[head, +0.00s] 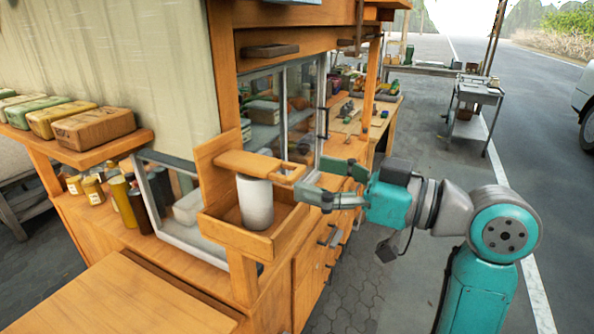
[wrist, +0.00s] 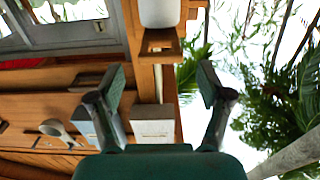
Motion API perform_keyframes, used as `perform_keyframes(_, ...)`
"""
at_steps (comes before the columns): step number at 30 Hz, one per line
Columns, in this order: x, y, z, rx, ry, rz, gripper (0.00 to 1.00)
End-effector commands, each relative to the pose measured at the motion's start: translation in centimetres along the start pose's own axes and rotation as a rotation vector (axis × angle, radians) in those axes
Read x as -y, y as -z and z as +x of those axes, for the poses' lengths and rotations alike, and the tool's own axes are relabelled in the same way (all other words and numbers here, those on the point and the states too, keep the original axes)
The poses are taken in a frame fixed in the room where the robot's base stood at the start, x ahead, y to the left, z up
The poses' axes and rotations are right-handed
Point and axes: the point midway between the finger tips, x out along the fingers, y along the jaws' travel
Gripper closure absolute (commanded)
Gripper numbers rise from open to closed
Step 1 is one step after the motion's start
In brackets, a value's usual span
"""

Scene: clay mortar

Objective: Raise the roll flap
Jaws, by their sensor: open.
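The roll flap (head: 250,163) is a flat wooden bar in the head view. It lies about level over the top of a white roll (head: 255,205), which stands in a small wooden box holder (head: 225,232) on the stall's post. The flap's narrower free end points right, toward my gripper (head: 312,177). My gripper is open and empty, its fingers close to that end; whether they touch it is unclear. In the wrist view my gripper (wrist: 161,72) is spread wide with nothing between the tips. The white roll (wrist: 160,12) and a wooden piece show ahead, at the top.
A glass-fronted cabinet (head: 290,100) stands behind the holder. A shelf (head: 120,148) with several wrapped blocks is at the left, with bottles and jars (head: 125,200) below. A wooden counter (head: 130,300) fills the front left. The pavement right of the holder is open.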

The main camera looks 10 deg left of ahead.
Motion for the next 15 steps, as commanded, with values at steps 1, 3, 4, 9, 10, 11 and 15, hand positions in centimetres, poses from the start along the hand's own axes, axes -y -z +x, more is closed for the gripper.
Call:
perform_keyframes(1,0.1,0.0,0.9,0.0,0.004,0.0,0.22)
perform_keyframes(3,0.1,0.0,1.9,0.0,0.003,0.0,0.22)
perform_keyframes(4,0.1,0.0,2.2,-0.001,0.003,0.0,0.22)
perform_keyframes(9,0.0,0.0,3.5,-0.001,0.001,0.0,0.22)
perform_keyframes(10,0.0,0.0,3.6,-0.001,0.001,0.0,0.22)
perform_keyframes(11,0.0,0.0,3.7,-0.001,0.0,0.0,0.22)
perform_keyframes(15,0.0,0.0,3.9,0.0,0.0,0.0,0.22)
